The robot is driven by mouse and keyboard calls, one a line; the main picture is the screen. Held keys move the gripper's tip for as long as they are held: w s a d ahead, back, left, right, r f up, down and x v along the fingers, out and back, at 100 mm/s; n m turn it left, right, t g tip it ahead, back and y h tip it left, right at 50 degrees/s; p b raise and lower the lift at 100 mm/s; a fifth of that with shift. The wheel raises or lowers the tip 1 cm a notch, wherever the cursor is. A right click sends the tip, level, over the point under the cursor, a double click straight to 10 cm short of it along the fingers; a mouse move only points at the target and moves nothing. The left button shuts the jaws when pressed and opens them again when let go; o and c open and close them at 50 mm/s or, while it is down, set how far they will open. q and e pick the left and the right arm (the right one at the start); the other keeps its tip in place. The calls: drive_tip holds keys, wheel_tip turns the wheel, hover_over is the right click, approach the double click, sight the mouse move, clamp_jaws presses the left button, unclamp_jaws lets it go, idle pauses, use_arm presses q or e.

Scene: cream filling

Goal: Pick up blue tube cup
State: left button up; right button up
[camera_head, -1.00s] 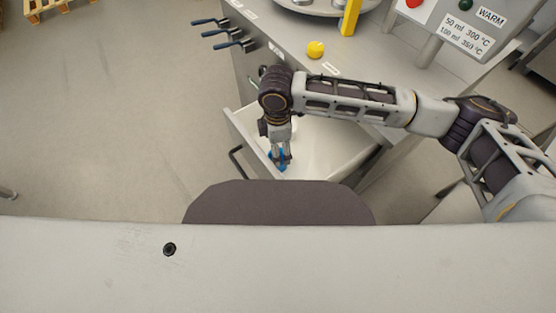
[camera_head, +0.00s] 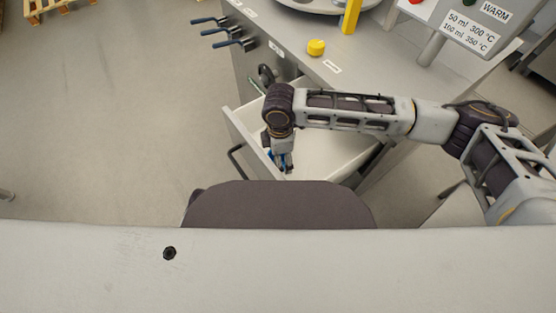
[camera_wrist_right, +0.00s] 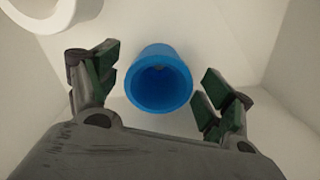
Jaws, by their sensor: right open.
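The blue tube cup (camera_wrist_right: 159,80) is in the white open drawer, and its round opening faces the camera in the right wrist view. In the head view a bit of the blue cup (camera_head: 271,155) shows beside my right gripper (camera_head: 283,167), which reaches down into the drawer. In the right wrist view my right gripper (camera_wrist_right: 155,88) is open, with one green-padded finger on each side of the cup. There seem to be gaps between the fingers and the cup. My left gripper is not in view.
The open drawer (camera_head: 237,122) has walls close around my right gripper. A white ring-shaped thing (camera_wrist_right: 50,14) lies at the upper left in the right wrist view.

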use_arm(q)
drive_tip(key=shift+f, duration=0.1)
use_arm(e)
drive_tip(key=c, duration=1.1)
drive_tip(key=shift+r, duration=0.2)
drive_tip(key=shift+c, duration=0.2)
drive_tip(key=shift+r+p, duration=0.3)
drive_tip(key=shift+r, duration=0.6)
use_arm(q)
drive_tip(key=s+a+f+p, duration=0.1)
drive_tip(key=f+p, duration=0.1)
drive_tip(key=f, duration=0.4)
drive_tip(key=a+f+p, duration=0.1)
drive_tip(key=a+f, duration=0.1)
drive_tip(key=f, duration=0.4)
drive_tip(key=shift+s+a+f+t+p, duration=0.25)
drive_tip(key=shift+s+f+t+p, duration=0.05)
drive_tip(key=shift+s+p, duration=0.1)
use_arm(e)
wheel_tip(320, 180, up, 16)
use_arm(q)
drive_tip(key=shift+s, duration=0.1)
use_arm(e)
drive_tip(key=shift+f, duration=0.1)
